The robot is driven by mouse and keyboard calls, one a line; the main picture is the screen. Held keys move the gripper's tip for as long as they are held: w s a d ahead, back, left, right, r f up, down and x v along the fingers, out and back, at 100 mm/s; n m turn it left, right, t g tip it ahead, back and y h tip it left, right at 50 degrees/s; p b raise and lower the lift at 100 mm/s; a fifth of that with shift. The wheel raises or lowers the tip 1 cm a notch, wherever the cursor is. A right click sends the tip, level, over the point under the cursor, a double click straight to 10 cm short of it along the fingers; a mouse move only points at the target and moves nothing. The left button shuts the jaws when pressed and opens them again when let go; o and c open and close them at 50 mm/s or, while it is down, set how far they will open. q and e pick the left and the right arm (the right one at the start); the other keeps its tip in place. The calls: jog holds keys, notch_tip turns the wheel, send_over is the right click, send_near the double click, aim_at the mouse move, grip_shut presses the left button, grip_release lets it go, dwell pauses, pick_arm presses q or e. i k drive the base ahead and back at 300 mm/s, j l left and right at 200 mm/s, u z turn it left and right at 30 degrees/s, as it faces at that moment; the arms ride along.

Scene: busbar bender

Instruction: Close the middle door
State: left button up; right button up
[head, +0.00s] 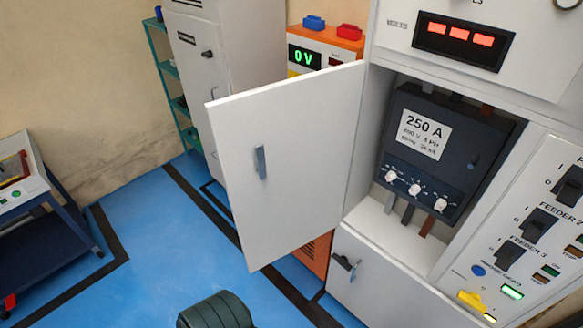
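The middle door (310,130) is a flat pale grey panel and stands wide open, swung out to the left of the cabinet's middle compartment. Its small dark grey handle (260,162) is on the side facing me, left of the panel's middle. The open compartment (385,230) shows a dark breaker unit (455,115) with a "250 A" label and white knobs. Neither of my grippers shows in the head view.
Below is a shut lower door with a black handle (345,264). The feeder switch panel (535,225) is at right. An orange unit (325,40) reading "0 V" stands behind the door. A cart (45,200) is at left. Blue floor (160,240) left of the door is clear.

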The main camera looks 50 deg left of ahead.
aim_at(305, 125)
jog(key=j+z, duration=0.1)
jog(key=j, duration=0.35)
jog(key=k+j+z, duration=0.1)
jog(key=j, duration=0.3)
jog(key=j+z, duration=0.15)
jog(key=j, duration=0.3)
jog(key=k+j+z, duration=0.1)
jog(key=j, duration=0.3)
jog(key=k+j+z, duration=0.1)
jog(key=j, duration=0.35)
jog(key=k+j+z, duration=0.1)
jog(key=j, duration=0.3)
jog(key=k+j+z, duration=0.1)
jog(key=j, duration=0.3)
jog(key=k, duration=0.05)
